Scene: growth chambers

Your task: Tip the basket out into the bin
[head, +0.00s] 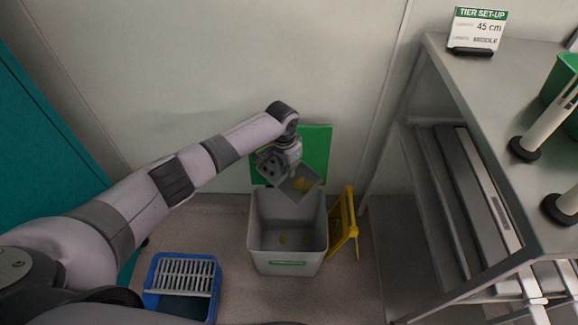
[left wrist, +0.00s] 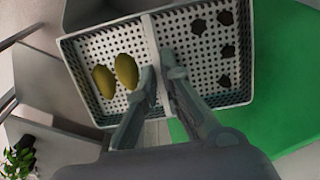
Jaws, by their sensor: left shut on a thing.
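The basket (head: 296,193) is pale grey, perforated and split by a divider, and hangs tilted over the bin. My left gripper (left wrist: 158,80) is shut on the basket's divider, as the left wrist view shows. There, one half of the basket (left wrist: 97,37) holds two yellow-green oval pieces (left wrist: 126,70). The other half shows several dark patches (left wrist: 198,26); I cannot tell whether they are lumps or holes. The bin (head: 288,260) is a grey open box with a few yellow pieces (head: 283,239) on its floor. My right gripper is not in view.
A green panel (head: 316,150) stands upright behind the bin. A yellow folding stand (head: 344,225) is close at the bin's right. A blue crate (head: 153,290) with a white slatted rack is on the floor at left. A metal shelf unit (head: 455,130) stands at right.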

